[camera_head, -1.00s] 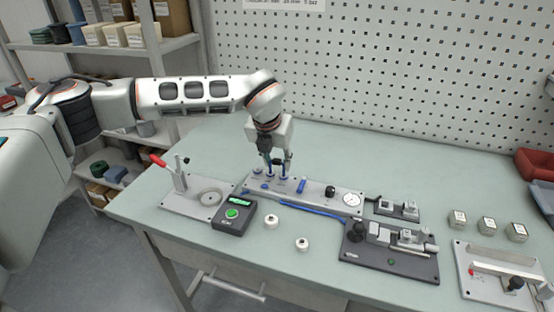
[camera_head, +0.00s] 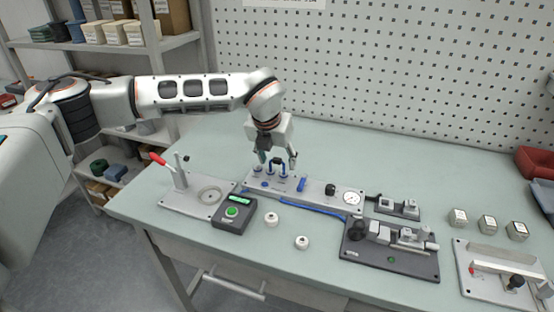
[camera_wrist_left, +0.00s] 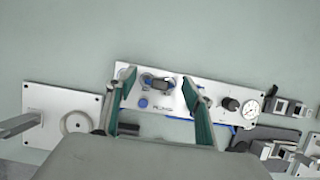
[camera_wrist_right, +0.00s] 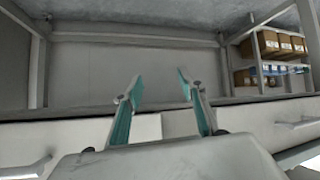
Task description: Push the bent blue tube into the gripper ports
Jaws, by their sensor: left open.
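The bent blue tube (camera_head: 278,161) stands as a dark upside-down U on the light grey panel (camera_head: 318,196), its legs at the blue-ringed ports. How deep the ends sit I cannot tell. From above, in the left wrist view, the tube (camera_wrist_left: 157,82) shows as a short dark bar across two ports. My left gripper (camera_head: 279,157) is open just above it, one finger on each side and apart from it. In the left wrist view the spread fingers (camera_wrist_left: 160,88) frame the tube. My right gripper (camera_wrist_right: 157,88) shows only in its own wrist view, open and empty.
The panel also carries a black knob (camera_head: 330,190) and a dial gauge (camera_head: 351,198). A red-handled fixture (camera_head: 189,199), a button box (camera_head: 234,213) and two white caps (camera_head: 271,220) stand nearby. A dark fixture (camera_head: 390,262) is at right. The table's back is clear.

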